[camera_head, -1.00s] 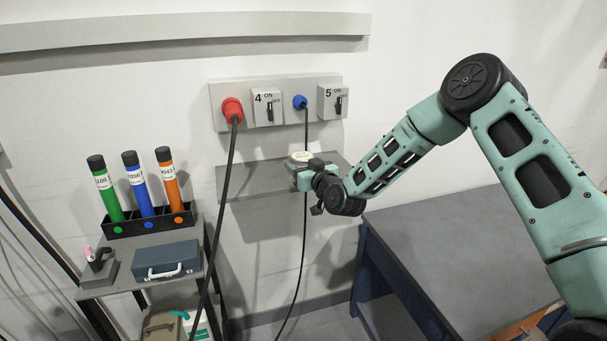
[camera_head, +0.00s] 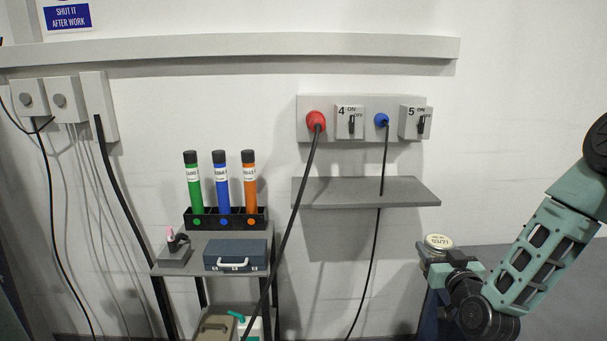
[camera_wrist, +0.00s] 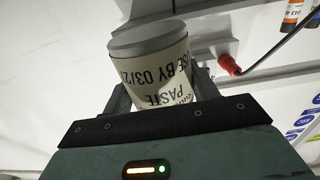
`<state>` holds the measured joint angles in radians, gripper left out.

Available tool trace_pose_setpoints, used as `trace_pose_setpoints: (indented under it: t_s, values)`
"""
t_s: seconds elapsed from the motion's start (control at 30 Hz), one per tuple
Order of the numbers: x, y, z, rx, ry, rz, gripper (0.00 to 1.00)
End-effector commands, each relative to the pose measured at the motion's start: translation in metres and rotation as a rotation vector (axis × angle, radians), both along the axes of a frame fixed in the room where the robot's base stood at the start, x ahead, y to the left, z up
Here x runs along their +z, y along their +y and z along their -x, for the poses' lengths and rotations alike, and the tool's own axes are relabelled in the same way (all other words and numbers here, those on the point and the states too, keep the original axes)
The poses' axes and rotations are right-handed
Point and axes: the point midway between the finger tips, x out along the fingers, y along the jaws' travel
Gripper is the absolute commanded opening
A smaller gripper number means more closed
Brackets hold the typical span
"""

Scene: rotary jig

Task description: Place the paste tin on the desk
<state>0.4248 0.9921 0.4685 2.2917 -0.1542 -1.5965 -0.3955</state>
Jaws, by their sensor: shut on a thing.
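The paste tin (camera_head: 438,241) is a small cream-labelled cylinder with a grey end. My gripper (camera_head: 440,250) is shut on it and holds it in the air, to the right of and lower in the picture than the wall shelf. In the wrist view the tin (camera_wrist: 152,68) sits between the two fingers, with "PASTE" and a use-by date on its label. The grey desk (camera_head: 572,300) is at the lower right, partly hidden behind my arm. I cannot tell how high the tin is above the desk's level.
The wall shelf (camera_head: 340,194) is bare, below a panel with red and blue plugs (camera_head: 316,121). A black cable hangs from each plug. A stand at left holds three coloured tubes (camera_head: 221,185) and a blue case (camera_head: 236,254). The visible desktop is clear.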

Motion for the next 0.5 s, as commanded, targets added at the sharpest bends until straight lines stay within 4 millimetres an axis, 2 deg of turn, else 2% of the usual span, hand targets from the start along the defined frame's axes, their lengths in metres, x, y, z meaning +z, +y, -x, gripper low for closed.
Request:
trace_pose_setpoints:
  t_s: [0.17,0.37,0.5]
  values:
    - [-0.018,-0.011,0.013,-0.011,0.002,-0.002,0.22]
    - [-0.067,-0.025,0.034,0.008,0.006,-0.007,0.22]
    - [-0.104,-0.031,0.057,0.029,0.007,-0.009,0.22]
